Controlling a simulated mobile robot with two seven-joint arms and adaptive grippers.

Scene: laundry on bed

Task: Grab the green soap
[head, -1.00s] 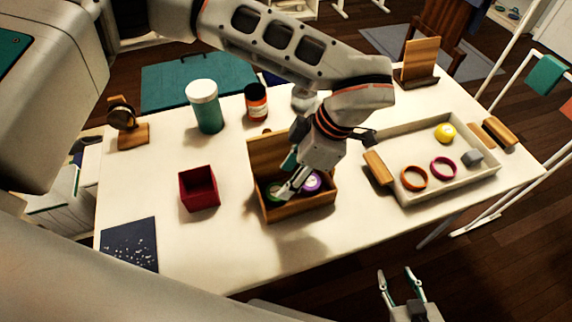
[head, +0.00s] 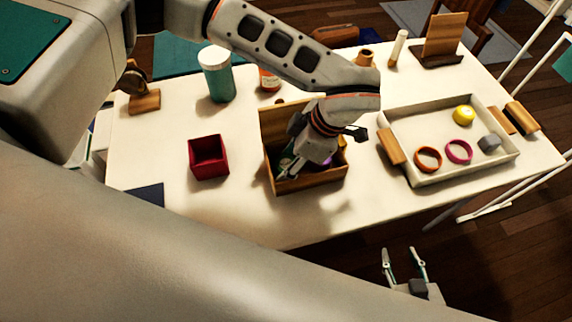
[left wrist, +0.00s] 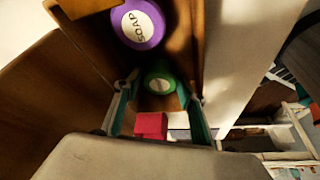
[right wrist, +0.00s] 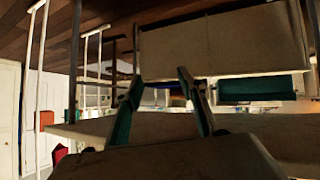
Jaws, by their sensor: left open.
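The green soap (left wrist: 160,80) is a round cake with a pale label, lying in the wooden box (head: 312,183). In the left wrist view it sits between the two fingers of my left gripper (left wrist: 156,92), with gaps visible at its sides. My left gripper (head: 284,172) is open, reaches down into the box, and mostly hides the green soap in the head view. A purple soap (left wrist: 137,24) lies beside the green one in the box. My right gripper (head: 403,254) is open and empty, off the front edge of the table; its fingers show in the right wrist view (right wrist: 163,88).
The box's raised lid (head: 280,122) stands behind my left gripper. A red open box (head: 208,160) stands left, and a white tray (head: 440,173) with rings and a yellow round thing right. A teal jar (head: 218,78) stands behind.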

